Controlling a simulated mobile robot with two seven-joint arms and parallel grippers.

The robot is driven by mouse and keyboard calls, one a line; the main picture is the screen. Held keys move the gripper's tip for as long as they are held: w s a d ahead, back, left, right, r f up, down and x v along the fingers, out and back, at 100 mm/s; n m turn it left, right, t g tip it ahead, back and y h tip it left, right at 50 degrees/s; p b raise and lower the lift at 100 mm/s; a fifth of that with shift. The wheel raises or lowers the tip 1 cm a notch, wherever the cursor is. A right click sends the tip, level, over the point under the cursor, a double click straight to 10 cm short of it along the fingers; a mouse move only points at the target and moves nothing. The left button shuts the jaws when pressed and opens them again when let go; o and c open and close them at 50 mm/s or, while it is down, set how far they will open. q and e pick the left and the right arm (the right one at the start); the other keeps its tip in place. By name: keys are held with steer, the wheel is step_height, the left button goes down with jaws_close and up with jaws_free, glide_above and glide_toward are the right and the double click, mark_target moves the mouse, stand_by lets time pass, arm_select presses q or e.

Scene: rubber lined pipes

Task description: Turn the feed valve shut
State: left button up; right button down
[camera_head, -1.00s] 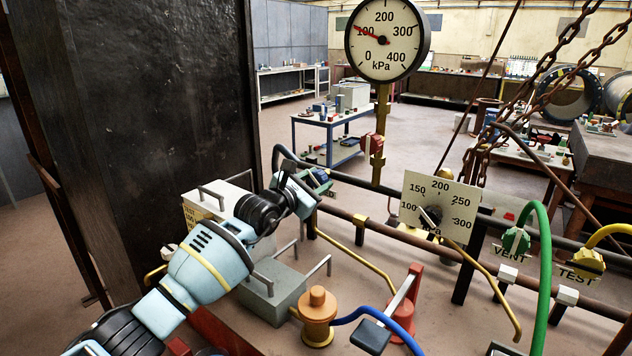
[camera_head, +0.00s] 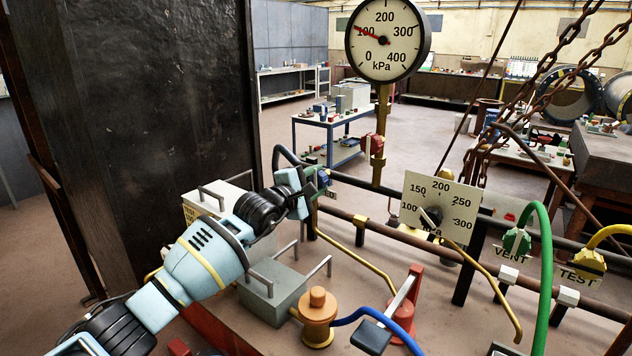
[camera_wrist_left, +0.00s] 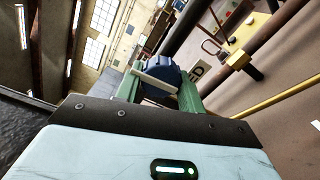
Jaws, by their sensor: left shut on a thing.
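The feed valve is a blue knob (camera_wrist_left: 162,75) with a white bar across its face in the left wrist view. My left gripper (camera_wrist_left: 160,92) has its green fingers on either side of the knob and is shut on it. In the head view my left gripper (camera_head: 318,184) is at the pipe rail and hides most of the knob. My right gripper is not in view.
A square dial plate (camera_head: 440,202), a green vent valve (camera_head: 516,241) and a yellow test valve (camera_head: 589,263) sit along the pipes to the right. A hand pump (camera_head: 318,312) with a blue hose and a grey box (camera_head: 272,293) stand near my left arm.

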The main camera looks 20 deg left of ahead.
arm_select(q)
steer(key=shift+m, duration=0.4)
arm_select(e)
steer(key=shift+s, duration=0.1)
arm_select(q)
steer(key=o, duration=1)
steer(key=shift+c, duration=0.2)
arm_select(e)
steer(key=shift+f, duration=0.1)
arm_select(q)
steer(key=shift+s+a, duration=0.25)
steer(key=shift+s, duration=0.3)
steer(key=v, duration=0.6)
steer(key=shift+s+p, duration=0.35)
steer(key=shift+p, duration=0.1)
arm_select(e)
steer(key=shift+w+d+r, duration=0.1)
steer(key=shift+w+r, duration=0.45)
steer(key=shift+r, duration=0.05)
arm_select(q)
steer(key=shift+s+a+f, duration=0.1)
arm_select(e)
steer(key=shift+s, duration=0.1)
